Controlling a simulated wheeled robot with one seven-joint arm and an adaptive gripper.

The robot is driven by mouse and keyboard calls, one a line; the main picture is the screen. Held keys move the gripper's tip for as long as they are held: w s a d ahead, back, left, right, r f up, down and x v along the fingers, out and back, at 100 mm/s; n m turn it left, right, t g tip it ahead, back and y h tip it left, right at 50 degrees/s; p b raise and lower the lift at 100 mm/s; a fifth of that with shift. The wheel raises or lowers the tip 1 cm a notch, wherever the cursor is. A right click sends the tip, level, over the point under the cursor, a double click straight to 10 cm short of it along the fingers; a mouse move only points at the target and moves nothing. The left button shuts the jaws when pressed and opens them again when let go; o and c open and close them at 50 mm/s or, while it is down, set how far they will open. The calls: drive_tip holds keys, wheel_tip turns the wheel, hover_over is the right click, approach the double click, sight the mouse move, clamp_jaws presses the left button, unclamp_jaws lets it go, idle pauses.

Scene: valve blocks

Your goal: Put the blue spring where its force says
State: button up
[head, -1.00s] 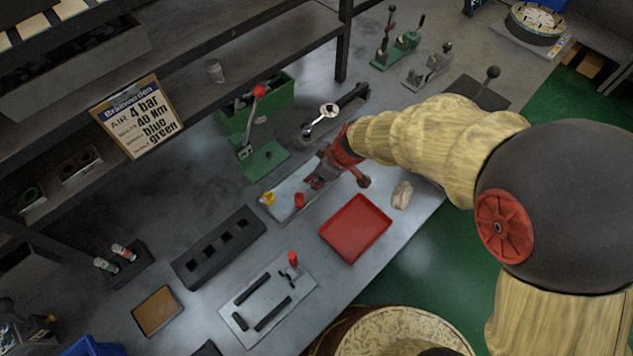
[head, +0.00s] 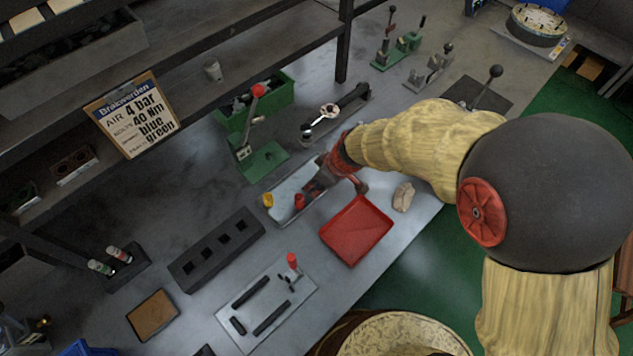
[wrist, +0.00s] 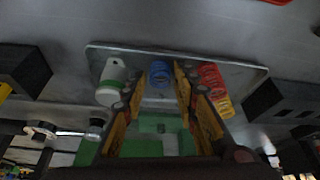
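The blue spring (wrist: 160,74) stands on a shallow metal tray (wrist: 240,72), between the fingertips of my gripper (wrist: 160,82) in the wrist view. The fingers are apart, one on each side of it; firm contact does not show. In the head view my gripper (head: 317,184) is low over the tray (head: 284,219) and largely hides the blue spring. A red spring (wrist: 211,76) and a yellow spring (wrist: 223,105) stand to the right in the wrist view; the head view shows the red (head: 299,201) and yellow (head: 267,199) ones.
A red tray (head: 356,230) lies near the bench edge. A black block with square holes (head: 216,248), a plate with black bars (head: 265,305) and a green lever press (head: 262,160) stand around.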

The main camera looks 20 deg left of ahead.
drive_tip(key=shift+o, duration=0.9)
drive_tip(key=shift+r+p, duration=0.4)
drive_tip(key=shift+r, duration=0.1)
drive_tip(key=p+v, duration=0.3)
drive_tip(key=v, duration=0.8)
drive_tip(key=shift+d, duration=0.25)
drive_tip(key=shift+s+r, duration=0.1)
drive_tip(key=shift+s, duration=0.05)
drive_tip(key=d+r+m+t, duration=0.1)
drive_tip(key=d+r+m, duration=0.2)
drive_tip(key=d+r, duration=0.4)
drive_tip(key=s+d+r+m+t+h, duration=0.1)
drive_tip(key=s+d+r+m, duration=0.3)
drive_tip(key=d, duration=0.3)
drive_tip(key=s+d+r+m+t+h, duration=0.1)
drive_tip(key=s+d+r+m, duration=0.3)
drive_tip(key=d, duration=0.4)
drive_tip(key=s+d+r+m+t+h, duration=0.1)
drive_tip(key=s+d+r+m+h, duration=0.1)
drive_tip(key=d, duration=0.6)
wheel_tip(320, 180, up, 3)
drive_tip(key=shift+s+f+m, duration=0.2)
drive_tip(key=shift+s+m, duration=0.7)
drive_tip(key=shift+s, duration=0.15)
